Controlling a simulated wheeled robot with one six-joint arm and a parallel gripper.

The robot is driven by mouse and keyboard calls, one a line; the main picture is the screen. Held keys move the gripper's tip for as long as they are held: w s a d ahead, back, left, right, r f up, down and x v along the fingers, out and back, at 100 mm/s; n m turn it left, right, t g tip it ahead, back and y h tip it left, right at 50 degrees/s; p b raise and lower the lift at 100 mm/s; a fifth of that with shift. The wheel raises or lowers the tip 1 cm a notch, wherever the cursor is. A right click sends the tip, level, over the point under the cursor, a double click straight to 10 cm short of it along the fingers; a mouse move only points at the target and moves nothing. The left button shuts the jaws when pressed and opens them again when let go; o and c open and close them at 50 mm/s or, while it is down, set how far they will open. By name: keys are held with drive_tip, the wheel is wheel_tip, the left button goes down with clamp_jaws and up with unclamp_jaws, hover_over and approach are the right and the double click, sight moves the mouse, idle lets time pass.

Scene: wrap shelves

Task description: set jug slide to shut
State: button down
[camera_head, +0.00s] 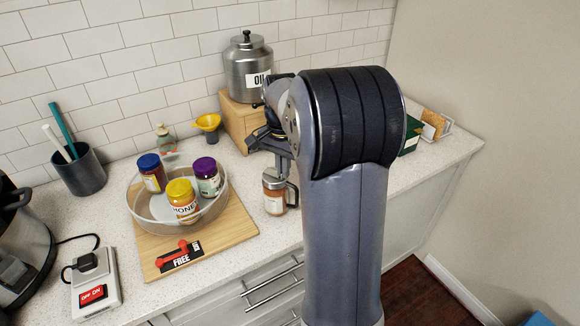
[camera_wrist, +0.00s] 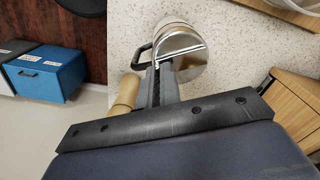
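The jug (camera_head: 275,195) is a small clear vessel with orange-brown contents, a metal top and a dark side handle. It stands upright on the counter, right of the wooden board. Its round metal lid (camera_wrist: 184,62) shows in the wrist view, with a straight bright edge across it. The slide's exact position is unclear. My gripper (camera_head: 281,150) points down just above the jug. In the wrist view my gripper (camera_wrist: 162,82) reaches to the lid's near-left edge; contact is unclear. The gap between the fingertips cannot be made out.
A wooden board (camera_head: 158,262) holds a clear round tray (camera_head: 140,208) with three jars and a red lever. An oil canister (camera_head: 247,70) stands on a wooden block (camera_head: 238,120) behind. A switch box (camera_head: 96,285) sits at left. Counter in front of the jug is clear.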

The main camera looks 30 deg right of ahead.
drive_tip(key=c, duration=1.6)
unclamp_jaws()
wheel_tip(320, 180, up, 11)
drive_tip(key=shift+f, duration=0.15)
wheel_tip(320, 180, down, 10)
drive_tip(key=shift+f, duration=0.25)
drive_tip(key=shift+s+f, duration=0.1)
drive_tip(key=shift+f, duration=0.15)
drive_tip(key=shift+s+d+r+b, duration=0.15)
drive_tip(key=shift+s+d+b, duration=0.05)
drive_tip(key=shift+s+b, duration=0.1)
